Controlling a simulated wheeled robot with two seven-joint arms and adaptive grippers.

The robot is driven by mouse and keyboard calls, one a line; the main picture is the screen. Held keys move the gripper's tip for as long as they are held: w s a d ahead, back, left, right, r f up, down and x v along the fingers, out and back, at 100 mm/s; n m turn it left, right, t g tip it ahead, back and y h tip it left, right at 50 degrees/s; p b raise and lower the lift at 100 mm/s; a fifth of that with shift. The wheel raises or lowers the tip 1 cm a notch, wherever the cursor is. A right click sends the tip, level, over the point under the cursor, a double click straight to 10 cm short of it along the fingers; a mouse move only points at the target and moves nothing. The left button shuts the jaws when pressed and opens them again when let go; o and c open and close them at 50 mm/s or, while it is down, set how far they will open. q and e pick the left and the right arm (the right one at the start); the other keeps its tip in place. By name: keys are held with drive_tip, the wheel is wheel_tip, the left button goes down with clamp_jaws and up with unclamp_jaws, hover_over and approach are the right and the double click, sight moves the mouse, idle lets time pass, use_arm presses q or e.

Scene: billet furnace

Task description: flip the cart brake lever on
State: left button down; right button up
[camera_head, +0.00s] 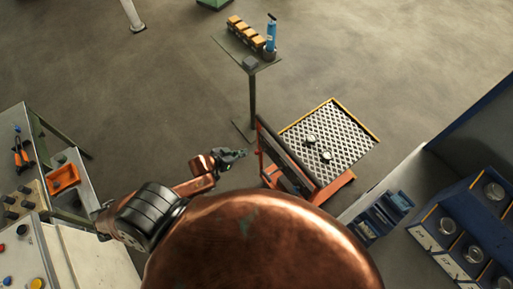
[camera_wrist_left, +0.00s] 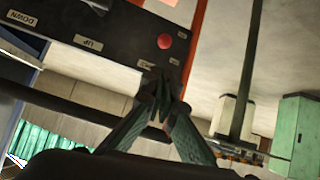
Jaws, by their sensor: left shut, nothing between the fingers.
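The cart (camera_head: 346,132) has an orange frame, a dark upright end and a mesh platform. My left gripper (camera_head: 233,157) is shut and empty, just left of the cart's upright end. In the left wrist view a dark panel (camera_wrist_left: 60,45) carries labels reading UP and DOWN, seen upside down, and smaller labels too small to read. A round red knob (camera_wrist_left: 164,41) sits on the panel among the small labels; it may be the brake lever's end. My left gripper's fingertips (camera_wrist_left: 162,105) are close together below the knob in the picture, apart from it.
Two small round items (camera_head: 318,147) lie on the mesh platform. A stand (camera_head: 252,62) with orange blocks and a blue bottle is behind the cart. A blue rack (camera_head: 463,235) is at right, a workbench (camera_head: 22,150) at left. A dark bar (camera_wrist_left: 80,108) crosses below the panel.

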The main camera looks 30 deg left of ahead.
use_arm(q)
drive_tip(key=shift+f, duration=0.1)
drive_tip(key=x, duration=1)
idle(0.3)
